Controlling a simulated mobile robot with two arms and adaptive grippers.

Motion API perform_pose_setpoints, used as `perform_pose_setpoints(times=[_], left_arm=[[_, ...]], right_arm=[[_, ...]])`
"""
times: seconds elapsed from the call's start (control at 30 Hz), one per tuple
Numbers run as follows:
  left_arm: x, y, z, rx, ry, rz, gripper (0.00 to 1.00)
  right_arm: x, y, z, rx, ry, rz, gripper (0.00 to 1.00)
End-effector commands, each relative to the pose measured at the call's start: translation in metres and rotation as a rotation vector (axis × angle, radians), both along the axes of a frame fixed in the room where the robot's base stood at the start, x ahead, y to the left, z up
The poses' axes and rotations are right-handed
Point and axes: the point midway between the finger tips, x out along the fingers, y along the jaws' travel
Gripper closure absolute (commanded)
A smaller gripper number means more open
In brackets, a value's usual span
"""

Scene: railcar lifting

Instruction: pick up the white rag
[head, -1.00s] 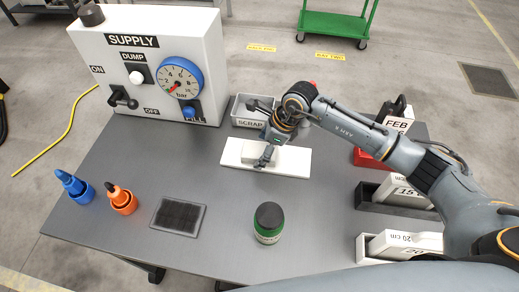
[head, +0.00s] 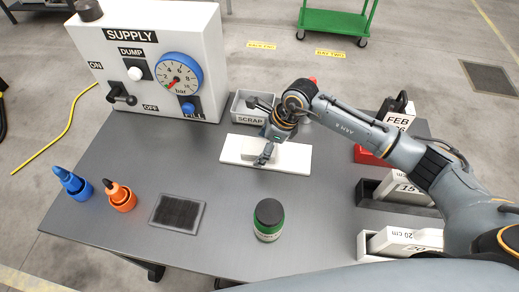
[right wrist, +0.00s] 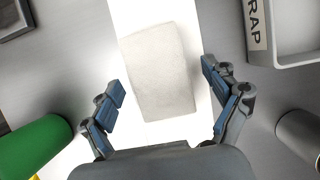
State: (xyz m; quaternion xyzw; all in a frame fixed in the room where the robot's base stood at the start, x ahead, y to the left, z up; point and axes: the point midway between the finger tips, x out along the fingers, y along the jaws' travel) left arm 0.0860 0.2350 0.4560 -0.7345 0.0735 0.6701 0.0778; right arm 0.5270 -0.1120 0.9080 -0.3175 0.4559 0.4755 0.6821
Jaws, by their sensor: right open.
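The white rag (right wrist: 160,75) is a folded, off-white block lying flat on a white board (head: 296,160) on the table. In the head view the rag (head: 256,148) is partly hidden by my right gripper (head: 266,158). In the right wrist view my right gripper (right wrist: 163,112) is open and empty, with one finger on each side of the near end of the rag. Neither finger visibly touches it. My left gripper is in neither view.
A grey scrap bin (head: 243,108) stands just behind the board. A green jar (head: 268,222) stands in front of it. Blue (head: 74,185) and orange (head: 120,196) bottles and a dark pad (head: 177,213) are at left. Labelled boxes (head: 404,190) line the right edge.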

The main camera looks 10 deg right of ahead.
Motion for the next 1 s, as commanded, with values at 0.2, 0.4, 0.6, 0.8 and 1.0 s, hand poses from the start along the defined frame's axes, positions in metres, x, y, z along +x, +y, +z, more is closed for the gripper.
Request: perform_pose_setpoints(times=[0.2, 0.4, 0.6, 0.8, 1.0], left_arm=[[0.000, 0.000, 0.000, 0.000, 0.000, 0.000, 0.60], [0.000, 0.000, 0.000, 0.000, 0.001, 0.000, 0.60], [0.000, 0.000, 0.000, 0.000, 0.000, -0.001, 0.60], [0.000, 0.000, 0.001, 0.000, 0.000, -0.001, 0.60], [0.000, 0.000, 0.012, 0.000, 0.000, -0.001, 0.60]], right_arm=[[0.000, 0.000, 0.000, 0.000, 0.000, 0.000, 0.12], [0.000, 0.000, 0.000, 0.000, 0.000, 0.000, 0.49], [0.000, 0.000, 0.000, 0.000, 0.000, 0.000, 0.70], [0.000, 0.000, 0.001, 0.000, 0.000, 0.000, 0.70], [0.000, 0.000, 0.009, 0.000, 0.000, 0.000, 0.71]])
